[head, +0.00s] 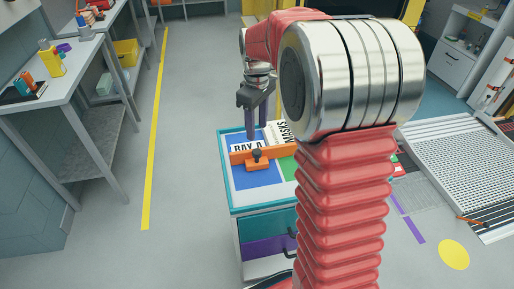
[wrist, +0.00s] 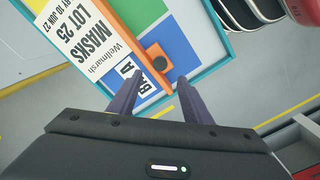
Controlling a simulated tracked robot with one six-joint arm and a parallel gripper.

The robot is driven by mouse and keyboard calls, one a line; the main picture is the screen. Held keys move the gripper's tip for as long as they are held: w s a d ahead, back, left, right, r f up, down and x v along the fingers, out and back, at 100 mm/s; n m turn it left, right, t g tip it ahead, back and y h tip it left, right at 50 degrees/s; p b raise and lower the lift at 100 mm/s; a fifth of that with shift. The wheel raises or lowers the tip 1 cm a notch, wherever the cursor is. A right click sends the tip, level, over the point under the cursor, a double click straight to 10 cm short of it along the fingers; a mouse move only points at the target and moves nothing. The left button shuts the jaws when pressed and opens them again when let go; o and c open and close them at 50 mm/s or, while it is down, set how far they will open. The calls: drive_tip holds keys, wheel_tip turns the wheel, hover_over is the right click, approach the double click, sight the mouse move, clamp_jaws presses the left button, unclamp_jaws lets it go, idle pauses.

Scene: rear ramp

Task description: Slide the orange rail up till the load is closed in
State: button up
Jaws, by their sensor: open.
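The orange rail (head: 239,157) lies across the top of a teal-edged drawer cart (head: 233,199). It carries a dark knob (head: 257,154). In the wrist view the rail (wrist: 131,28) runs diagonally and the knob (wrist: 158,63) sits between and ahead of my fingertips. The load, a white pack marked MASKS LOT 25 (wrist: 80,40), lies on the far side of the rail; my arm partly hides it in the head view (head: 277,132). My gripper (head: 257,134) is open and empty, pointing down near the rail; in the wrist view its fingers (wrist: 161,77) are apart. Contact cannot be told.
A BAY A label (wrist: 126,78) lies beside the rail on blue. A grey workbench (head: 60,75) with small items stands left, beyond a yellow floor line (head: 154,130). A perforated metal ramp (head: 460,150) lies right. The floor left of the cart is clear.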

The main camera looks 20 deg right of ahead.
sight(257, 151)
wheel_tip(257, 151, down, 10)
drive_tip(key=shift+r, duration=0.1)
idle(0.4)
drive_tip(key=shift+c, duration=0.6)
clamp_jaws()
